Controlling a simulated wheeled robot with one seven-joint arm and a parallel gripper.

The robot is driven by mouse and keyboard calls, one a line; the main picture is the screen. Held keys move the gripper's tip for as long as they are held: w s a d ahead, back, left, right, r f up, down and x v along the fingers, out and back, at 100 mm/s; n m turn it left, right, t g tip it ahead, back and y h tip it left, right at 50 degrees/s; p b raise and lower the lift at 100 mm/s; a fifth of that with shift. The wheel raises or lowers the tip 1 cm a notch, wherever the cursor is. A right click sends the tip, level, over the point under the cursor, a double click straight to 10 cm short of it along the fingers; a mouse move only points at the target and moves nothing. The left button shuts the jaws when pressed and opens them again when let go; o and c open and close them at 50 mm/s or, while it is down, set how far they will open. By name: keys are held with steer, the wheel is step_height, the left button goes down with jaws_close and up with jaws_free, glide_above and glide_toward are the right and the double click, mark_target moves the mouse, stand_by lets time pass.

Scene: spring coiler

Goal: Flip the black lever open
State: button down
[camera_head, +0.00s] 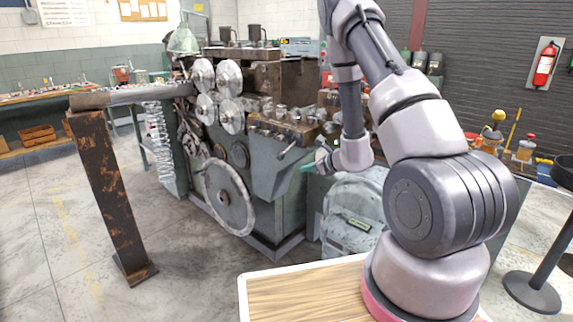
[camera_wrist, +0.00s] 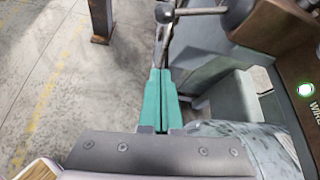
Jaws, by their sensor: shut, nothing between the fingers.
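My gripper (camera_head: 304,167) is just right of and slightly below the lever in the head view. Its teal fingers (camera_wrist: 160,72) are shut together and empty, pointing toward the bar.
A grey backpack-like bag (camera_head: 350,215) stands below my gripper, by the machine. A large handwheel (camera_head: 229,196) is on the machine's front. A rusty post (camera_head: 105,195) stands at the left. A lit green button (camera_wrist: 305,89) is at the right. Open floor lies left.

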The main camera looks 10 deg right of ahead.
mark_target(286, 152)
steer(key=shift+w, duration=0.1)
steer(key=x, duration=1)
steer(key=r, duration=0.2)
steer(key=a+r, duration=0.1)
steer(key=r, duration=0.1)
steer(key=shift+a, duration=0.1)
steer(key=shift+a+r, duration=0.1)
steer(key=shift+r, duration=0.15)
